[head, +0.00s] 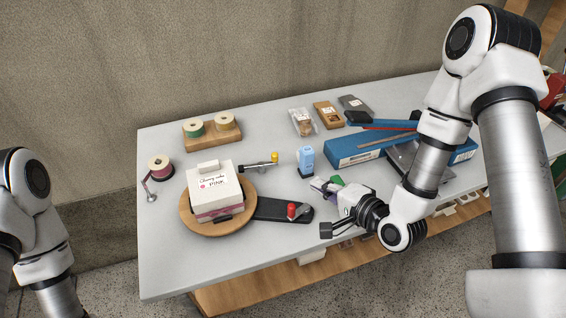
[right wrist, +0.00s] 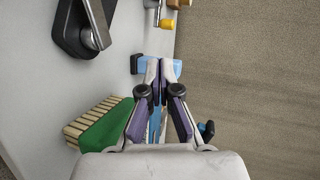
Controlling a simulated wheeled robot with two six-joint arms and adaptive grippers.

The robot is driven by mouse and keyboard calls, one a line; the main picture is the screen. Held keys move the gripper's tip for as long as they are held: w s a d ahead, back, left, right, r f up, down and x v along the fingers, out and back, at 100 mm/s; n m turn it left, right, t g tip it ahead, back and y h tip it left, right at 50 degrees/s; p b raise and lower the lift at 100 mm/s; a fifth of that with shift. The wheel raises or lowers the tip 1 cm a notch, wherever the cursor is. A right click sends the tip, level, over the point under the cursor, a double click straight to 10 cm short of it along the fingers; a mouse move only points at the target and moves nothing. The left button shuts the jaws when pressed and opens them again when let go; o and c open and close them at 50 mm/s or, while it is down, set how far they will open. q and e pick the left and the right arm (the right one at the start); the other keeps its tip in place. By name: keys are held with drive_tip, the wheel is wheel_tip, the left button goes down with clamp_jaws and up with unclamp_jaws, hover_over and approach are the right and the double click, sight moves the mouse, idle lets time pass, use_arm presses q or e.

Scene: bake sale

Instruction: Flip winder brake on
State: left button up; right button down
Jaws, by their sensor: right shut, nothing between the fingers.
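A black base (head: 272,208) reaches out from under a round wooden turntable (head: 187,218). It carries a red knob (head: 291,211) and a short grey lever (head: 305,213); the grey lever also shows in the right wrist view (right wrist: 94,27). A spool with a crank (head: 159,169) stands at the left of the table. I cannot tell which of these parts is the winder brake. My left gripper is out of view.
A white cake box (head: 215,190) sits on the turntable. A blue box (head: 350,150) lies to the right. The table's front left is clear.

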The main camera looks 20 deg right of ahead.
drive_tip(key=b, duration=1)
approach(277, 159)
drive_tip(key=p+x, duration=0.1)
drive_tip(key=x, duration=0.5)
drive_tip(key=shift+f, duration=0.2)
drive_tip(key=shift+w+a, duration=0.15)
drive_tip(key=shift+w, duration=0.2)
drive_tip(key=p, duration=0.1)
drive_tip(key=w+p, duration=0.1)
drive_tip(key=w+d+p, duration=0.1)
drive_tip(key=shift+w+d+r, duration=0.1)
drive_tip(key=shift+w+r, duration=0.05)
drive_tip(key=shift+r, duration=0.15)
drive_tip(key=shift+w+d+f, duration=0.1)
drive_tip(key=shift+w+f, duration=0.1)
drive_tip(key=shift+f, duration=0.1)
drive_tip(key=shift+s, duration=0.15)
